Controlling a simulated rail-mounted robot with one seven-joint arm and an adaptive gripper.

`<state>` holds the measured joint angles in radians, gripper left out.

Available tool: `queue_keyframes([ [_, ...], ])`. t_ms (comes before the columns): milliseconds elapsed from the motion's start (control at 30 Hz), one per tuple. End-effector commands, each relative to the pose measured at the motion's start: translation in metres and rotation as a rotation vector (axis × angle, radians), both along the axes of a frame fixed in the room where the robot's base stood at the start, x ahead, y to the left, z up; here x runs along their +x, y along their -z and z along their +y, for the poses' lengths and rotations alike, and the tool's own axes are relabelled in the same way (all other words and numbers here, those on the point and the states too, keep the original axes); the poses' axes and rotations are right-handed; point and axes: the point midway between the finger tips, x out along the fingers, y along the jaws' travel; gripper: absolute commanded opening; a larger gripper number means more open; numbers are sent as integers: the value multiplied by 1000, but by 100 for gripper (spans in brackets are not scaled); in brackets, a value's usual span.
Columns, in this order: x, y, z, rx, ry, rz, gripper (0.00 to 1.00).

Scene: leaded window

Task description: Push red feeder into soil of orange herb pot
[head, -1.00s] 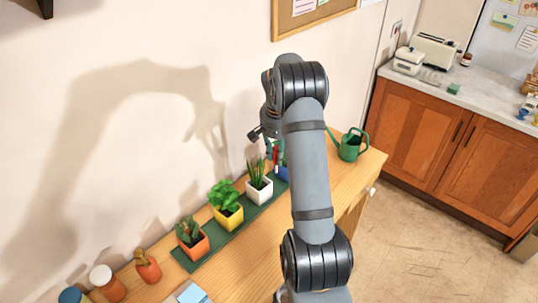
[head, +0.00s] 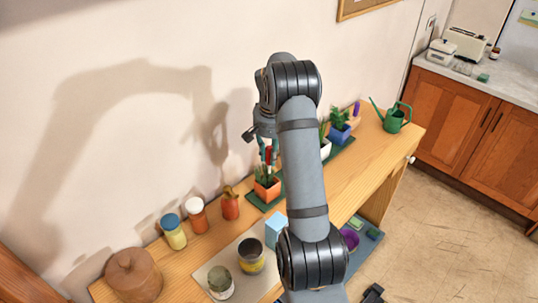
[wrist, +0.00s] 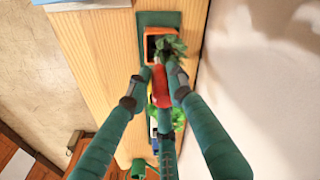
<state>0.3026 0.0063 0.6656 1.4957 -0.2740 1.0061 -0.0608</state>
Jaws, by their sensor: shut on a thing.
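The orange herb pot (head: 267,190) stands on a green mat at the near end of the pot row, with a green plant in it. In the wrist view the pot (wrist: 147,34) is at the top, with dark soil showing beside the leaves. My gripper (head: 266,150) is shut on the red feeder (head: 268,156) and holds it above the orange pot. In the wrist view the feeder (wrist: 160,86) sits between my fingertips, just below the pot in the picture. I cannot tell whether its tip touches the soil.
A white pot (head: 326,148) and a blue pot (head: 340,134) stand farther along the mat, partly behind my arm. A terracotta bottle (head: 230,206) and lidded jars (head: 197,215) stand left of the orange pot. A green watering can (head: 394,118) is at the far end.

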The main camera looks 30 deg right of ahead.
Motion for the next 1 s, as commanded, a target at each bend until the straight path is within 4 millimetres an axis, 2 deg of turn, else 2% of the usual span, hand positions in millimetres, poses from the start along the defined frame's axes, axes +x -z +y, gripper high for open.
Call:
queue_keyframes([
  [367, 0, -1, 0, 4, -2, 6, 6],
  [1000, 0, 54, 0, 5, -2, 7, 6],
])
